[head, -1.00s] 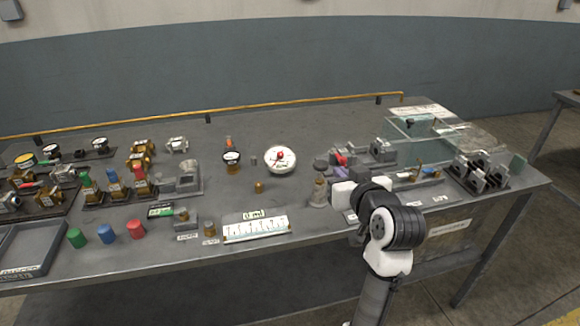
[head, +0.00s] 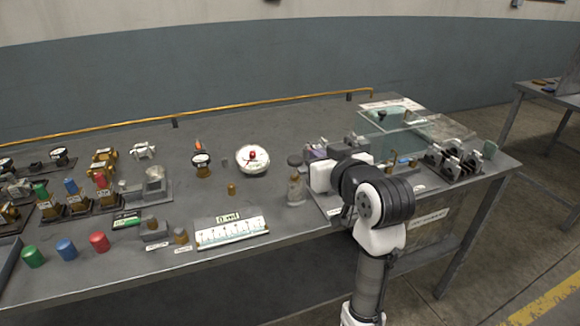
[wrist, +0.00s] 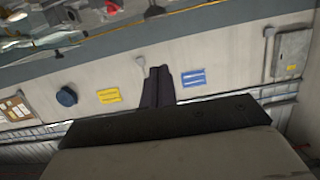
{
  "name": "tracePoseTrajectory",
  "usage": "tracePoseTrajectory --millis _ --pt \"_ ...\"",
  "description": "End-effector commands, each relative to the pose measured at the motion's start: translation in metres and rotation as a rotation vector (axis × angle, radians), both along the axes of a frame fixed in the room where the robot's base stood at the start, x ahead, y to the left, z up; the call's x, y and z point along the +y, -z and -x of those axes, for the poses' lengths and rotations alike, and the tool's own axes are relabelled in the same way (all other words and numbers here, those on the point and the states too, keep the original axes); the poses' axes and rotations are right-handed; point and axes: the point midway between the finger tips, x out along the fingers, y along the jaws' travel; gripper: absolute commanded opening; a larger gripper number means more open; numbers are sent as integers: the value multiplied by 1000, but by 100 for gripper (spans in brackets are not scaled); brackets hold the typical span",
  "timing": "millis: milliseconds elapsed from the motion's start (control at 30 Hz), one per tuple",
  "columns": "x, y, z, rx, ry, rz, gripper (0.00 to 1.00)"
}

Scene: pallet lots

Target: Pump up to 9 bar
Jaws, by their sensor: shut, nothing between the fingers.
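My gripper (wrist: 158,85) shows as two dark fingers shut together with nothing between them in the wrist view. In the head view my arm hides the fingers. The arm's white end part is over the right half of the bench. A white round dial (head: 253,158) with a red centre lies on the bench; its reading is too small to tell. A smaller dark-rimmed gauge (head: 202,160) stands on a brass fitting to its left. A purple part (head: 315,152) shows behind my arm, among grey fittings partly hidden by it. I cannot tell which thing is the pump.
A bottle-like piece (head: 296,188) stands just left of my arm. A scale card (head: 231,232) lies near the front edge. Red (head: 99,242), blue (head: 66,250) and green (head: 33,257) caps stand front left. A clear box (head: 392,125) is at the back right.

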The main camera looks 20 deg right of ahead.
Motion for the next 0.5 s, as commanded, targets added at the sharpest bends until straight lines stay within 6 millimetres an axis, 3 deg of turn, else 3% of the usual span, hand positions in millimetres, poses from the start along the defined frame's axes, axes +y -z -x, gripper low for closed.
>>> tracePoseTrajectory --millis 500 --pt "-1 -10 9 8 4 4 0"
